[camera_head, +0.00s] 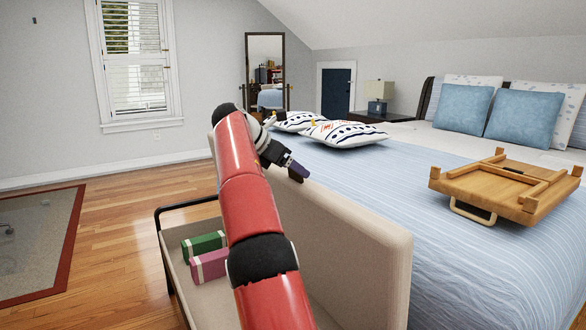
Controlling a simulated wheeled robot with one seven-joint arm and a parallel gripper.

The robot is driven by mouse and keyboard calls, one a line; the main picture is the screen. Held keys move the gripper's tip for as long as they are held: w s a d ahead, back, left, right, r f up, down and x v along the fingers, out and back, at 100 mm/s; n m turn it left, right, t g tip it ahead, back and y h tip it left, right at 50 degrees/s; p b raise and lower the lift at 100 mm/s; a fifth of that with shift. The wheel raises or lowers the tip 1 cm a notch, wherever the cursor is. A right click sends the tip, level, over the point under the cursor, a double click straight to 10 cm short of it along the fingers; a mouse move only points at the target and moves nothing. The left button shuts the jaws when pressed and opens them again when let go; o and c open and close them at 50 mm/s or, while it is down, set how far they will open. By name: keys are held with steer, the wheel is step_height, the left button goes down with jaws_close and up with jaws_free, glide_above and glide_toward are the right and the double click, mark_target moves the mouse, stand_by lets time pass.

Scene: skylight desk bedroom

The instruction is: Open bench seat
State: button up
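The bench (168,208) stands at the foot of the bed, with a black rail frame and a beige upholstered seat. Its seat lid (350,240) is raised and stands steeply upright along the bed side. The inside of the bench is exposed, with a green box (204,245) and a pink box (209,266) lying in it. My red arm crosses in front of the lid and hides part of it and of the compartment. My gripper (297,172) is at the lid's upper edge. Whether it touches the lid, or is open or shut, I cannot tell.
The bed (400,185) is right behind the lid, with pillows and an upturned wooden tray table (505,185) on it. A rug (40,240) lies at the left. Wooden floor (130,205) is clear between rug and bench. A mirror (265,65) stands by the far wall.

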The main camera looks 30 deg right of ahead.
steer(key=a+r, duration=0.1)
steer(key=a, duration=1.2)
steer(key=shift+a, duration=0.2)
steer(key=shift+s+d, duration=0.1)
steer(key=s+a+f+m+t+y, duration=0.2)
steer(key=s+m+y, duration=0.15)
steer(key=s, duration=0.45)
steer(key=s+a+f+m+t+y, duration=0.1)
steer(key=s+f+m+y, duration=0.1)
steer(key=s+m, duration=0.35)
steer(key=s+a+f+m+t+y, duration=0.1)
steer(key=s+a+f+m, duration=0.3)
steer(key=s+f, duration=0.4)
steer(key=s+a+f+m+t+y, duration=0.1)
steer(key=s+a+f+m+y, duration=0.2)
steer(key=s, duration=1)
steer(key=a+f+m, duration=0.2)
steer(key=a+f, duration=0.2)
steer(key=f, duration=0.1)
steer(key=shift+s+t, duration=0.3)
steer(key=shift+s, duration=0.05)
steer(key=shift+y, duration=0.25)
steer(key=shift+c, duration=0.3)
